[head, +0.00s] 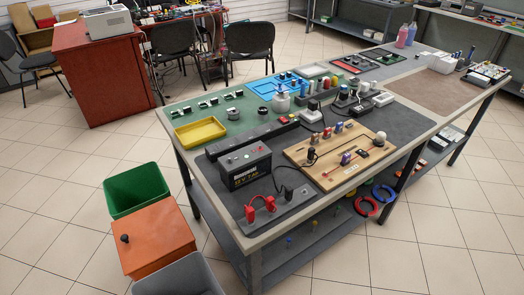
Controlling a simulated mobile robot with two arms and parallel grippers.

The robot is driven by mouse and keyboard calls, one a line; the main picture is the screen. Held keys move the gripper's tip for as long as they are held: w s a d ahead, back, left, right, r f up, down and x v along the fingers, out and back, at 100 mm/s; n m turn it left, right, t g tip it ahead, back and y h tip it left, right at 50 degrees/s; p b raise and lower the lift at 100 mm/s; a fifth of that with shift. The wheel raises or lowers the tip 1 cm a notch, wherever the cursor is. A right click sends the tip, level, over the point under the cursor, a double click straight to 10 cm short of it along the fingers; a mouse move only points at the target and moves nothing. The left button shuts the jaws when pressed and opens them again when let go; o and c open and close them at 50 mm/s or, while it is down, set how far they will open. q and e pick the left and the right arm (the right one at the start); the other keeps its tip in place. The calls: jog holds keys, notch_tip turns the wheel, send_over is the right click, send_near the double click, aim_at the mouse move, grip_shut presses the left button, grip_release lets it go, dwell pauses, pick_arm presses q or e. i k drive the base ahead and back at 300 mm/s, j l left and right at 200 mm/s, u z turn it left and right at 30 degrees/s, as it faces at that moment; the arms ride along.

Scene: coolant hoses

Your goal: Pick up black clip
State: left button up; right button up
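A bulky workbench (222,213) carries the items. A black battery (245,166) with yellow lettering stands near its front left. On a grey plate in front of it are two red clips (250,213). A small black piece (287,193) with a dark cable sits just right of them on the plate; it looks like the black clip, but it is too small to be sure. Neither of my grippers is in view.
A wooden board (325,182) with small parts lies right of the battery. A yellow tray (200,131) is behind it. Green (135,188) and orange (155,236) bins stand on the floor at left. Open tiled floor lies at right.

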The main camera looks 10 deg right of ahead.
aim_at(311, 151)
jog(key=l+u, duration=0.2)
jog(key=u, duration=0.25)
jog(key=i+l+u, duration=0.1)
jog(key=u, duration=0.4)
jog(key=l+u, duration=0.3)
jog(key=u, duration=0.15)
jog(key=l+u, duration=0.2)
jog(key=u, duration=0.25)
jog(key=k+l+u, duration=0.15)
jog(key=u, duration=0.35)
